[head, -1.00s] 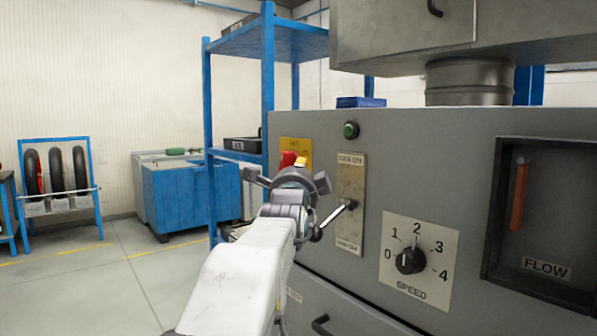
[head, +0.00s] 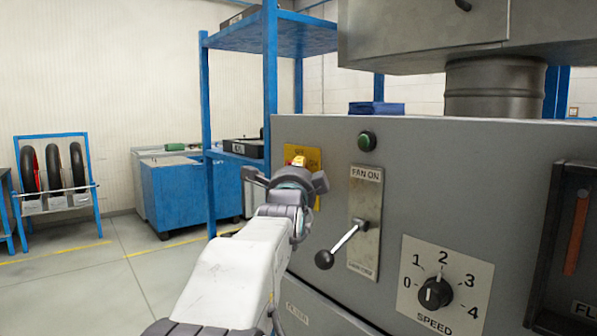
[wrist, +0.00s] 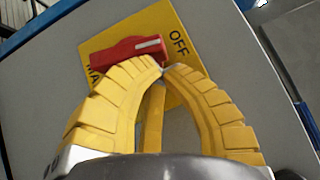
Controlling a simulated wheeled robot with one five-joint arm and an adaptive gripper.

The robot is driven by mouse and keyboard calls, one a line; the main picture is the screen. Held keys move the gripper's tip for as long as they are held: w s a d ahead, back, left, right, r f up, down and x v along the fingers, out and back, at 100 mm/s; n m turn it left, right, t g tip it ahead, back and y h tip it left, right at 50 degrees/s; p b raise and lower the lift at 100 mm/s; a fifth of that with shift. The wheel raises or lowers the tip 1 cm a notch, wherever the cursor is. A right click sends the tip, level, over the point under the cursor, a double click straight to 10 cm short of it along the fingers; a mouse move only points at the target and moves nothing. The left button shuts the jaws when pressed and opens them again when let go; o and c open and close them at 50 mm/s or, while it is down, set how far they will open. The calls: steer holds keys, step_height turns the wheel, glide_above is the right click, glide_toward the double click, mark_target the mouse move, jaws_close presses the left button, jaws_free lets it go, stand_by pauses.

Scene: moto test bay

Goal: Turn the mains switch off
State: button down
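The mains switch is a red handle (wrist: 120,52) on a yellow plate (wrist: 160,22) in the wrist view. "OFF" is printed beyond the handle's right end, which has a white mark; lettering near its left end is partly covered. My gripper (wrist: 161,69) has yellow ribbed fingers whose tips meet just in front of the handle's lower edge. Nothing shows held between them; whether they touch the handle I cannot tell. In the head view my gripper (head: 299,162) covers the handle, and part of the yellow plate (head: 314,157) shows behind it.
Right of the plate are a green button (head: 366,141), a "FAN ON" lever (head: 344,243) with a black ball sticking out, and a speed knob (head: 436,293). A blue shelf rack (head: 270,75) stands behind. Open floor lies left.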

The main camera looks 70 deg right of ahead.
steer(key=shift+r, duration=0.1)
steer(key=shift+w+d+r+n+y+p, duration=0.35)
steer(key=shift+w+r+n+y+p, duration=0.2)
steer(key=shift+p, duration=0.4)
steer(key=shift+r, duration=0.1)
steer(key=shift+s+a, duration=0.1)
